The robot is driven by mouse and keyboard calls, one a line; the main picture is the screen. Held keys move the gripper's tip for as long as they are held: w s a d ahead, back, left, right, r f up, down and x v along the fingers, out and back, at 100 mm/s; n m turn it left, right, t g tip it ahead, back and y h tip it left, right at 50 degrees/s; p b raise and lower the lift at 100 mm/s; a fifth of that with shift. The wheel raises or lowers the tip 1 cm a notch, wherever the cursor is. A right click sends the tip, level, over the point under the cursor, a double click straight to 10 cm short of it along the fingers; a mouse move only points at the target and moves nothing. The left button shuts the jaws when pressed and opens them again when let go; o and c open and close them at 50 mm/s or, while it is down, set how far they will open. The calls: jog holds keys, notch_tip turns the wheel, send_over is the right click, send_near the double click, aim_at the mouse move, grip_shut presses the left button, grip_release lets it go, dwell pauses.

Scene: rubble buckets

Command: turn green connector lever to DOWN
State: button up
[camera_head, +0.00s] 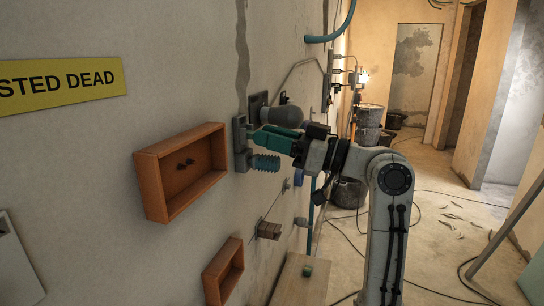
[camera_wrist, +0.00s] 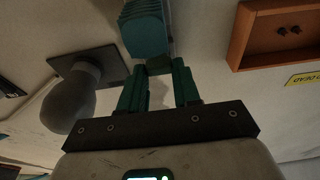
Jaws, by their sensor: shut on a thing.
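A teal-green ribbed connector (camera_head: 266,163) sticks out from a grey wall plate (camera_head: 241,145) in the head view. It also shows at the top of the wrist view (camera_wrist: 145,32). My gripper (camera_head: 262,138), with green fingers, reaches the plate just above the ribbed part. In the wrist view my gripper (camera_wrist: 160,74) has its fingertips on either side of a small green piece at the connector's base, which looks like its lever. The fingers are shut on it and hide most of it, so its exact angle cannot be told.
A dark grey rounded knob (camera_head: 283,115) on a square plate sits close above my gripper; it also shows in the wrist view (camera_wrist: 70,100). An open orange box (camera_head: 150,185) is on the wall to the left. A second orange box (camera_head: 213,285) is lower. Black buckets (camera_head: 350,193) stand beyond.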

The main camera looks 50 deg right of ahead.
jog(key=shift+f+t+y+b, duration=0.3)
jog(key=shift+f+t+b, duration=0.35)
jog(key=shift+b, duration=0.9)
jog(key=shift+r+t+b, duration=0.2)
jog(key=shift+t+b, duration=0.05)
jog(key=shift+b, duration=0.05)
jog(key=o, duration=1.1)
jog(key=shift+c, duration=0.2)
jog(key=b+v, duration=0.2)
jog(key=v, duration=0.8)
jog(key=shift+s+d+f, duration=0.15)
jog(key=shift+s+f, duration=0.05)
jog(key=shift+s, duration=0.1)
